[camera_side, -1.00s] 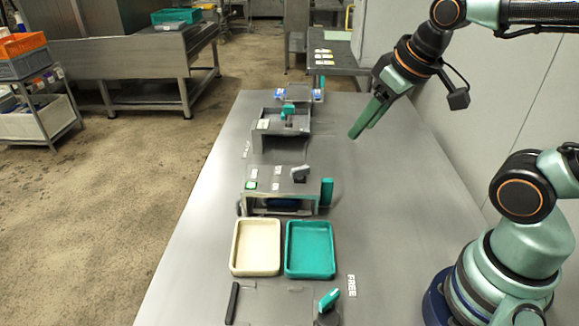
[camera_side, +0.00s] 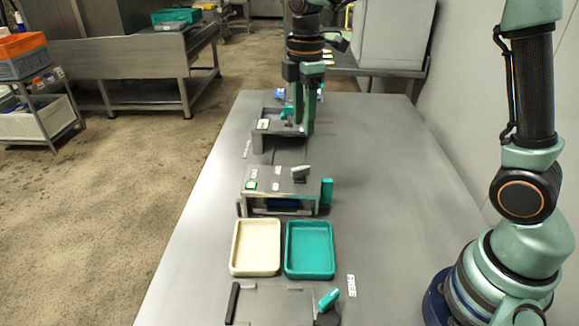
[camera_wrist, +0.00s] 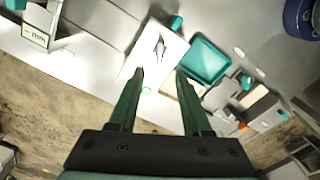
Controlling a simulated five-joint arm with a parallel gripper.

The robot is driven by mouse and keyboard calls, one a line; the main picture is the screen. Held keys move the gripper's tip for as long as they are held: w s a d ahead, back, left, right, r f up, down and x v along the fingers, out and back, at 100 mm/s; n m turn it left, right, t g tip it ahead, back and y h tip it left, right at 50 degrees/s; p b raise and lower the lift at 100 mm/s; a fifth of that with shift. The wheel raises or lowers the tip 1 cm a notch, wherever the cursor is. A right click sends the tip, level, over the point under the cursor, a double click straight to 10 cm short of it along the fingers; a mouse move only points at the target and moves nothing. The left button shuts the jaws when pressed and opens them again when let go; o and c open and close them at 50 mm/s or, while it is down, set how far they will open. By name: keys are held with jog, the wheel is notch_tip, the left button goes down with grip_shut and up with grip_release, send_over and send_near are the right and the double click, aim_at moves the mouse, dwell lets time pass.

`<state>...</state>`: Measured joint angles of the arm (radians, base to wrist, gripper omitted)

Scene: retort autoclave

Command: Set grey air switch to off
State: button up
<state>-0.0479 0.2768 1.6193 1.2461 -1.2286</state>
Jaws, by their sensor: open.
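A grey lever switch (camera_side: 301,172) stands on top of a grey box (camera_side: 262,178) in the middle of the bench, its handle tilted to the right in the side view. The box has small labels and a green button. In the wrist view the lever (camera_wrist: 160,47) lies just beyond and between my fingertips on the pale box top (camera_wrist: 145,60). I cannot read the labels there. My gripper (camera_side: 304,126) is open, pointing down, with nothing between the fingers (camera_wrist: 159,72). In the side view it overlaps the far box; its height is hard to tell.
A cream tray (camera_side: 235,262) and a teal tray (camera_side: 317,274) lie in front of the grey box. A teal lever (camera_side: 329,298) stands near the front edge. A far box (camera_side: 270,130) is partly behind my gripper.

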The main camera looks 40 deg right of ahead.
aim_at(302, 167)
notch_tip(302, 167, down, 12)
jog(key=shift+r, duration=0.1)
dwell(0.4)
grip_shut()
